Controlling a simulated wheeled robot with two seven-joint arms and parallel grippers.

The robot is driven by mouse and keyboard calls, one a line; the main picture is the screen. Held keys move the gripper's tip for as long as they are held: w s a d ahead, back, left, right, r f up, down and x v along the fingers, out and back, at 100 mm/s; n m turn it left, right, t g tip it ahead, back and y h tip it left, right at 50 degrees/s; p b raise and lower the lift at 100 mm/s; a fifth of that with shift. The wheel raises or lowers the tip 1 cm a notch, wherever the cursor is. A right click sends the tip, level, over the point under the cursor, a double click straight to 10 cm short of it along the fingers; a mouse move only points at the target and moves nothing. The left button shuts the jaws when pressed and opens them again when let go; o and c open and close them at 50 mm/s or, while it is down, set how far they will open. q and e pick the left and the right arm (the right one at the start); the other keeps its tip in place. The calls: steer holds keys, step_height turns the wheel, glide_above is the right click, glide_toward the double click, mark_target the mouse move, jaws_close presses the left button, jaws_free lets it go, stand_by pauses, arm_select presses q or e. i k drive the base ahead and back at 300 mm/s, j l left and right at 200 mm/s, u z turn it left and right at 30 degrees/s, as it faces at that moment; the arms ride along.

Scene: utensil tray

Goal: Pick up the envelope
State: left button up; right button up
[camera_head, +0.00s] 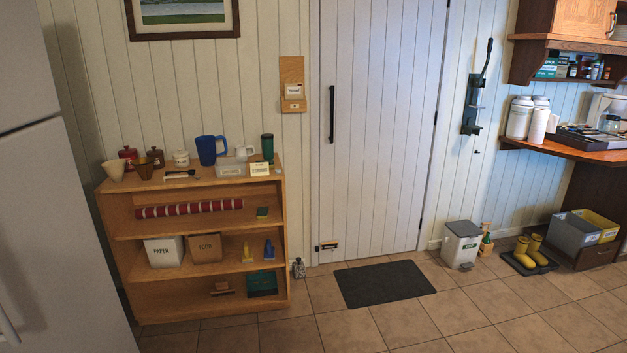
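I cannot clearly pick out an envelope. A small white paper item with dark print (294,91) sits in a wooden wall holder (291,70) left of the door; it may be an envelope or a label. A small cream card (260,169) is on top of the wooden shelf unit (140,204), beside a pale labelled box (231,168); its print is too small to read. Neither of my grippers is in view.
The shelf top also holds a blue jug (210,150), a green tumbler (267,147) and several cups and canisters. A dark mat (384,283) lies before the closed door (378,130). A white bin (461,244) stands right of it. The tiled floor in front is clear.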

mark_target(293, 91)
steer(key=i+j+u, duration=0.35)
steer(key=i, duration=0.7)
steer(key=i+u, duration=0.35)
steer(key=i, duration=0.7)
steer(key=j, duration=0.1)
